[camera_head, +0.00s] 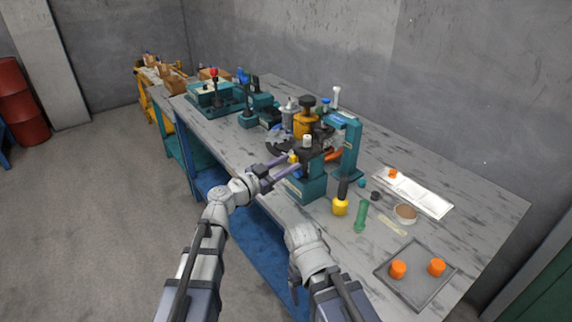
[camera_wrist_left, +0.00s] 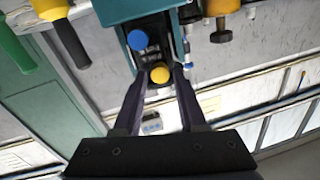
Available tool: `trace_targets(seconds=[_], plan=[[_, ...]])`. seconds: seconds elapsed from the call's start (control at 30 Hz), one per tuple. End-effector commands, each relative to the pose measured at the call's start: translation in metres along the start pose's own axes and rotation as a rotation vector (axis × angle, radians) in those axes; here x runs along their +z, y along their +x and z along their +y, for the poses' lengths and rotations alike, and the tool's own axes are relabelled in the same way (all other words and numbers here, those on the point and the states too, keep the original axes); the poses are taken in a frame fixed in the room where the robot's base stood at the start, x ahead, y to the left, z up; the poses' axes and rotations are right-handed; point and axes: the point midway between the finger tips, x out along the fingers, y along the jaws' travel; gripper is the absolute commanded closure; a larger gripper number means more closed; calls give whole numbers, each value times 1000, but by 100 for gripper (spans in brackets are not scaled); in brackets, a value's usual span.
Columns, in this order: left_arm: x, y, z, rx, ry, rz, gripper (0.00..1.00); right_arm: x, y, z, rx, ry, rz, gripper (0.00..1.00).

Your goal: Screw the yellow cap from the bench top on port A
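The yellow cap (camera_wrist_left: 160,74) is between the fingertips of my left gripper (camera_wrist_left: 161,68) and fills nearly the whole gap, with a finger against each side. It lies over the dark face of a block on the teal stand, below a blue cap (camera_wrist_left: 137,40) and small white markings. In the head view the yellow cap (camera_head: 293,158) shows small at the fingertips of my left gripper (camera_head: 285,164), beside the teal stand (camera_head: 303,187). The thread and the port's mouth are hidden. My right arm is low in the middle; its gripper is not visible.
A grey tray (camera_head: 416,292) with two orange caps is at the bench's front right. A white sheet (camera_head: 418,195) lies behind. Other equipment crowds the bench's far left.

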Motion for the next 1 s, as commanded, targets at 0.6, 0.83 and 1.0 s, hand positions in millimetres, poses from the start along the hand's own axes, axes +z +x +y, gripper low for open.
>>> trace_targets(seconds=[0.6, 0.83, 1.0], plan=[[0, 0, 0, 0, -258, 0, 57, 0, 0, 0, 0, 0, 0, 22], [0, 0, 0, 0, -588, 0, 57, 0, 0, 0, 0, 0, 0, 22], [0, 0, 0, 0, -802, 0, 57, 0, 0, 0, 0, 0, 0, 22]])
